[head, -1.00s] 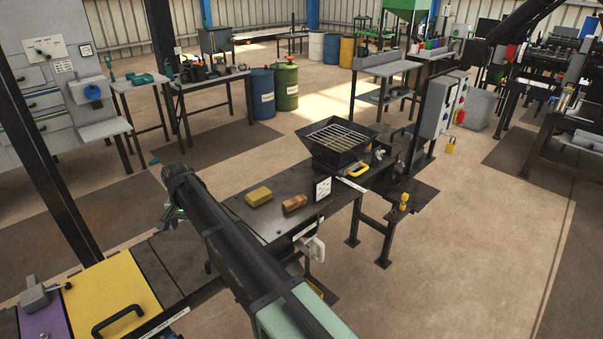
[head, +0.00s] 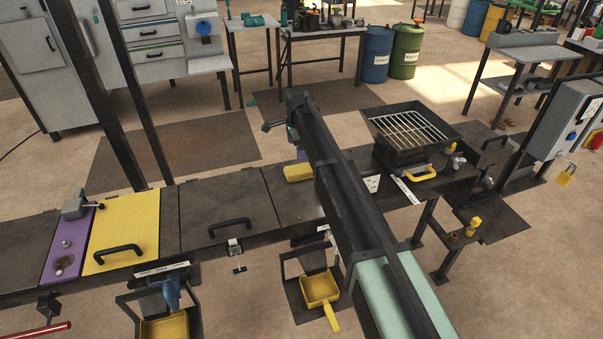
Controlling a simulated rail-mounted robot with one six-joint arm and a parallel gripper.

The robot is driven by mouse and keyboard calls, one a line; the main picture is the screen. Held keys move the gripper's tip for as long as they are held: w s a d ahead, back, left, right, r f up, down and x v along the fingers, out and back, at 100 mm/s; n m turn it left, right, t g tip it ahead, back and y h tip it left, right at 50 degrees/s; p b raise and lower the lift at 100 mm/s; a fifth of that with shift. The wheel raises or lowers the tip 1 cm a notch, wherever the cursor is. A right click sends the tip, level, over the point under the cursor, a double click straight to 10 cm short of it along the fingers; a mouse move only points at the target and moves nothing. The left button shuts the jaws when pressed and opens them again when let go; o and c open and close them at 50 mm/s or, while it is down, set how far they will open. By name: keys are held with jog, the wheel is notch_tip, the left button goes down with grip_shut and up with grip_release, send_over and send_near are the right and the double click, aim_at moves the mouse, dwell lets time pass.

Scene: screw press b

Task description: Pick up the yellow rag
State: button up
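A small yellow block-shaped thing (head: 298,173), which may be the folded yellow rag, lies on the dark bench top just left of my arm. Its right end is close to or behind the arm in this view. My arm reaches up and away across the bench, and its far end is above and behind the yellow thing. My gripper is hidden behind the arm, so its fingers do not show.
A black hopper with a grate (head: 408,128) and a yellow handle (head: 422,173) stand right of my arm. A yellow panel (head: 122,232) and a purple panel (head: 68,245) lie at the left.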

aim_at(298, 169)
notch_tip(298, 169, down, 11)
jog(key=b, duration=0.9)
jog(key=shift+r+b, duration=0.15)
jog(key=shift+b, duration=0.2)
jog(key=shift+r, duration=0.25)
jog(key=c, duration=1)
jog(key=shift+p, duration=0.3)
jog(key=shift+r, duration=0.15)
notch_tip(298, 169, up, 20)
jog(key=p, duration=2)
